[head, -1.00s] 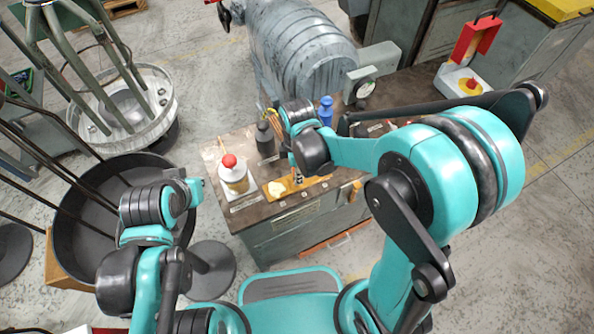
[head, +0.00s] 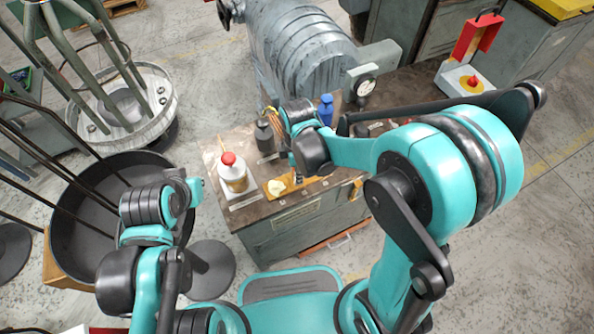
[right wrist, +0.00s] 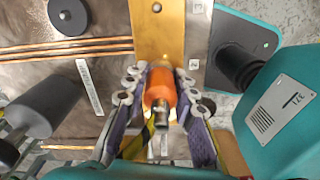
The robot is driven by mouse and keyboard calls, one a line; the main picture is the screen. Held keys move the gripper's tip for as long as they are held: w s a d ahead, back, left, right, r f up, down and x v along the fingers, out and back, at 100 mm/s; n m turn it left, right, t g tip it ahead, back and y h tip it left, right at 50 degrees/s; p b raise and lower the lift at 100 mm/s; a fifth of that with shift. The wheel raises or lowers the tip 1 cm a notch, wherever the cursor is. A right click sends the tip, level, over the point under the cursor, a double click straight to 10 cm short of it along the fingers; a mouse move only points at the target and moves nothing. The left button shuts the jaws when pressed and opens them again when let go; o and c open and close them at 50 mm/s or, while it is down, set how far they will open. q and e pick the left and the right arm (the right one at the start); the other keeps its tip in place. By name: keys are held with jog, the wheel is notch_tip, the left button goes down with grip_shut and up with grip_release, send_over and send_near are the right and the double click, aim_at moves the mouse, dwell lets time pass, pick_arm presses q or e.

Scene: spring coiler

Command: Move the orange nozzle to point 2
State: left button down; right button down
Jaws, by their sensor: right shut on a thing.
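The orange nozzle (right wrist: 160,88) is upright in the right wrist view, between the two fingers of my right gripper (right wrist: 162,80), which is shut on it. A metal tip shows at its near end. A brass-coloured strip (right wrist: 160,30) lies just beyond it, beside a pale strip with small number labels (right wrist: 194,63); the digits are too small to read surely. Whether the nozzle touches the strip I cannot tell. In the head view my right gripper (head: 299,172) is over the workbench (head: 290,212), and the nozzle is mostly hidden. My left gripper (head: 192,188) is left of the bench; its fingers are unclear.
A red-capped bottle (head: 233,182), a black bottle (head: 264,138) and a blue bottle (head: 326,110) stand on the bench. A large grey machine (head: 300,50) is behind. A black round bin (head: 105,225) stands left.

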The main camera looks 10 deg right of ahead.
jog(key=c, duration=1.2)
grip_release()
jog(key=shift+o, duration=0.2)
notch_tip(320, 180, up, 11)
jog(key=shift+r, duration=0.65)
notch_tip(320, 180, up, 13)
jog(key=p, duration=1.1)
jog(key=shift+f, duration=0.15)
